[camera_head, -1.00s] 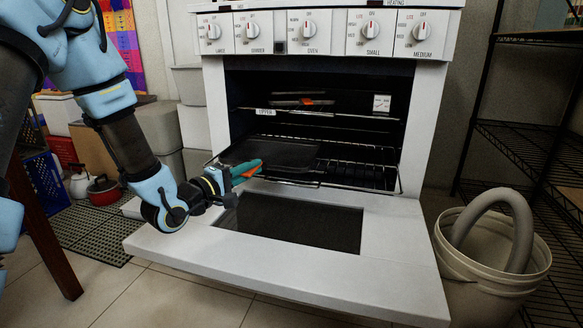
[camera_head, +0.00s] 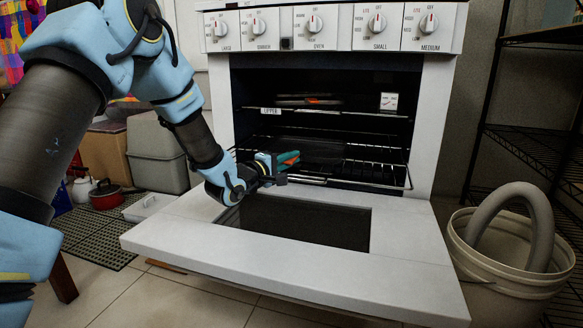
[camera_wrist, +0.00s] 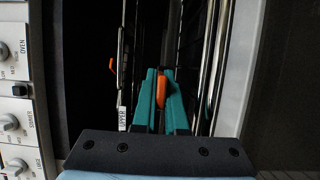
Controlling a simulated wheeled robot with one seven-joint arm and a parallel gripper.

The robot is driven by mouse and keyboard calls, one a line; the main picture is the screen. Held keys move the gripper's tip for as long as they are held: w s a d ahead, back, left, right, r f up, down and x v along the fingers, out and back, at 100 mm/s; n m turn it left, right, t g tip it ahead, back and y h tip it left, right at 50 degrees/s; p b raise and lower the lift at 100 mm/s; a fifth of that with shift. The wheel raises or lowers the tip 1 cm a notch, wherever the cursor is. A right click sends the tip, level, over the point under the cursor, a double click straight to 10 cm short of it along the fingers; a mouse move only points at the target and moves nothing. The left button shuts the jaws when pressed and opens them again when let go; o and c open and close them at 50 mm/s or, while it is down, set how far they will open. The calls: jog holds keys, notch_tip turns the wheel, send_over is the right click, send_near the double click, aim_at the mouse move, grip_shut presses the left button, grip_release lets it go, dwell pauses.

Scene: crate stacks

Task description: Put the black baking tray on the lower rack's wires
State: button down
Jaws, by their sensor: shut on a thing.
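The black baking tray (camera_head: 312,151) is inside the open oven, flat or nearly so, at the level of the lower rack (camera_head: 375,172). I cannot tell whether it rests on the wires or hovers just above them. My gripper (camera_head: 292,158) is at the tray's front left, above the open door, shut on the tray's near edge. In the wrist view the teal fingers of my gripper (camera_wrist: 161,85) are close together with orange between them. The dark tray hardly stands out there. The lower rack's wires (camera_wrist: 213,60) show right of the fingers.
The upper rack (camera_head: 345,111) holds a dark thing with an orange part (camera_head: 312,100). The oven door (camera_head: 400,250) lies open below my arm. A bucket with a grey hose (camera_head: 510,260) stands at the right. The lower rack's right part is clear.

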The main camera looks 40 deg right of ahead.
jog(key=shift+f, duration=0.1)
jog(key=c, duration=1.4)
grip_release()
jog(key=shift+f, duration=0.25)
jog(key=shift+o, duration=0.8)
jog(key=shift+r, duration=0.1)
jog(key=shift+a+r, duration=0.15)
jog(key=s+a+p, duration=0.2)
jog(key=a+p, duration=0.2)
jog(key=a, duration=0.7)
jog(key=shift+s+a, duration=0.15)
jog(key=shift+a, duration=0.1)
